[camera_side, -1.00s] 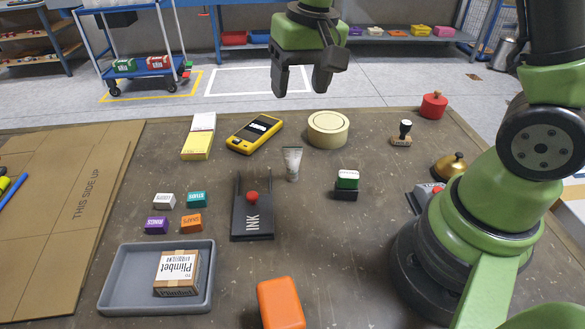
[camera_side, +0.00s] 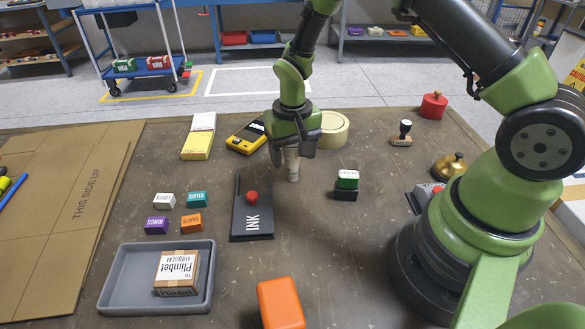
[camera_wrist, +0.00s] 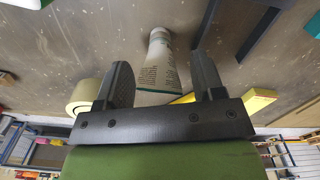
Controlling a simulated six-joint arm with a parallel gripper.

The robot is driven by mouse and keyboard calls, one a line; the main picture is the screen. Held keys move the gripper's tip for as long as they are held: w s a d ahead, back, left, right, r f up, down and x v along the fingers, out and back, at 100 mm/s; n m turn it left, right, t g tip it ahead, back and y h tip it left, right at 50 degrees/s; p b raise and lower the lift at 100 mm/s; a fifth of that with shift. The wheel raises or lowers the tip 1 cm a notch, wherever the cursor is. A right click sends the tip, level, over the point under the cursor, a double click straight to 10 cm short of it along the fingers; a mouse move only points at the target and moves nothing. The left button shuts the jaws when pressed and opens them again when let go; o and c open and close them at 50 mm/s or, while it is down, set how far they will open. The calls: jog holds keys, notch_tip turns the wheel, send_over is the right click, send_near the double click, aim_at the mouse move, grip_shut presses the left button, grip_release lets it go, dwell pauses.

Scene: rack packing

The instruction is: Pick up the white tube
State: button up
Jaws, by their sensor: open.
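The gripper is open. The fingers hide the tube's upper part in the side view, and contact cannot be told.
Behind are a yellow handheld device (camera_side: 245,138) and a cream tape roll (camera_side: 335,130).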

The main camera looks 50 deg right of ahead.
notch_tip(320, 180, down, 2)
jog(key=shift+f, duration=0.15)
jog(key=c, duration=0.9)
